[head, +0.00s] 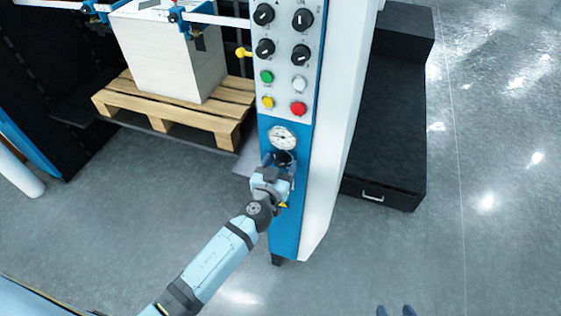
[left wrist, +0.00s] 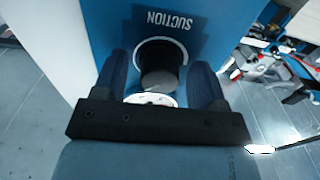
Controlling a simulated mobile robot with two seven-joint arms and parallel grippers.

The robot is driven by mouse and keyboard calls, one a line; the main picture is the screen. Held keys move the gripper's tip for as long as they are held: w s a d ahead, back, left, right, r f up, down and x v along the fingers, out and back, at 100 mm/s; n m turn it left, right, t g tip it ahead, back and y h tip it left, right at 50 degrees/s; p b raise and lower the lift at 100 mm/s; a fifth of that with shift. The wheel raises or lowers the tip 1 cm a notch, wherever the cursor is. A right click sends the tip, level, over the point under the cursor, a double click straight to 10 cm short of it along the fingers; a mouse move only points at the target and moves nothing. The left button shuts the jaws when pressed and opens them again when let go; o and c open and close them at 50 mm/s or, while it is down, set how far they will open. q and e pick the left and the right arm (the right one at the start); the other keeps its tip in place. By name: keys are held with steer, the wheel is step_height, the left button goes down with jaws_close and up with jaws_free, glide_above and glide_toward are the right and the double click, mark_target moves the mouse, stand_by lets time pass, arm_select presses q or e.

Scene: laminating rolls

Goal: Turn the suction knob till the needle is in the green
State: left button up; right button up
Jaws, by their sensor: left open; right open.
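The black suction knob (head: 284,158) is on the blue front panel, just below the round white gauge (head: 283,137). The gauge's needle is too small to read against a green zone. My left gripper (head: 281,162) is at the knob and hides part of it. In the left wrist view the knob (left wrist: 161,66) stands between the two open fingers (left wrist: 162,80), with gaps visible beside it. The upside-down SUCTION label (left wrist: 170,18) is above it, and the gauge (left wrist: 150,99) is mostly hidden by the gripper's body.
A wooden pallet (head: 170,108) with a white stack is left. A black cabinet (head: 390,110) stands right. Floor in front is clear.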

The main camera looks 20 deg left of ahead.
arm_select(q)
steer(key=shift+c, duration=0.4)
steer(key=c, duration=0.8)
steer(key=shift+c, duration=0.2)
